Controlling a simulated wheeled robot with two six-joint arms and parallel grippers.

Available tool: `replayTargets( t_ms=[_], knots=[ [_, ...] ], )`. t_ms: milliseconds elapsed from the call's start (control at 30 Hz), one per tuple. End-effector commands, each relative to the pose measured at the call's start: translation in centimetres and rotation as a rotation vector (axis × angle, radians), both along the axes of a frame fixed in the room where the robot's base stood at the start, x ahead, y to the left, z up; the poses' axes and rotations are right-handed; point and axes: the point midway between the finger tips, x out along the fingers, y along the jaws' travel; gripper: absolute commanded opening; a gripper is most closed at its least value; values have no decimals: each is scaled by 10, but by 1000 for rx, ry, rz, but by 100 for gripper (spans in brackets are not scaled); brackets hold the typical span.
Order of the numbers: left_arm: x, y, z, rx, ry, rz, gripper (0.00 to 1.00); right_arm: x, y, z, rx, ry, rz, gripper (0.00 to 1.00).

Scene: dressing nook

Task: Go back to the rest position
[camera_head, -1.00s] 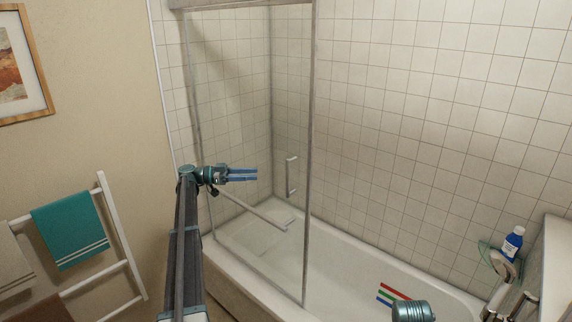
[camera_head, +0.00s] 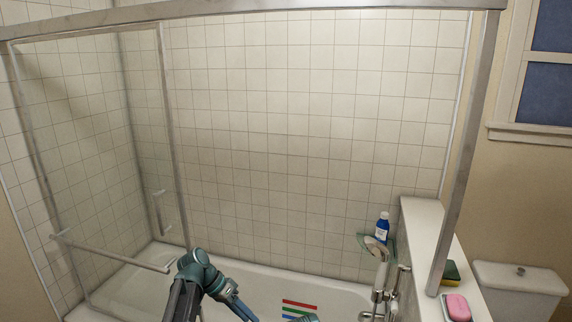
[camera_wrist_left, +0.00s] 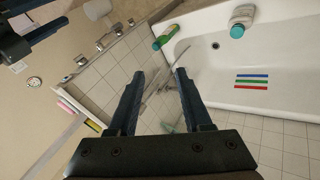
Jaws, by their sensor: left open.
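My left gripper (camera_head: 243,311) is low at the bottom edge of the head view, in front of the bathtub, its fingers angled down to the right. Its fingertips are partly cut off there. In the left wrist view my left gripper (camera_wrist_left: 158,76) has its two dark fingers well apart, with nothing between them.
The bathtub (camera_head: 262,279) has coloured stripes (camera_head: 299,303) inside. A glass screen with a metal frame (camera_head: 167,130) stands at left. A blue bottle (camera_head: 382,227) sits on a corner shelf. A pink soap (camera_head: 457,307) and a sponge (camera_head: 451,272) lie on the right ledge (camera_head: 424,220).

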Motion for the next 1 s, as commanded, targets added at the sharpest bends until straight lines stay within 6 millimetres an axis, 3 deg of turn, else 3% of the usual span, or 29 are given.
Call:
replayTargets(
  t_ms=[33, 200, 300, 400, 567, 1000],
  knots=[
    [-44, -26, -20, 95, 46, 2, 49, 0, 0, -9, 0, 0, 0, 64],
    [-129, -57, -57, 417, 114, 88, 49, 0, 0, -21, 0, 0, 2, 64],
    [-163, -60, -68, 563, 100, 146, 49, 0, 0, -26, -1, 0, 2, 64],
    [-185, -58, -72, 664, 72, 194, 49, 0, 0, -30, -1, 0, 3, 64],
    [-199, -55, -74, 741, 37, 241, 49, 0, 0, -32, -1, 0, 3, 64],
    [-198, -54, -73, 753, 32, 251, 49, 0, 0, -31, -1, 0, 3, 64]
  ],
)
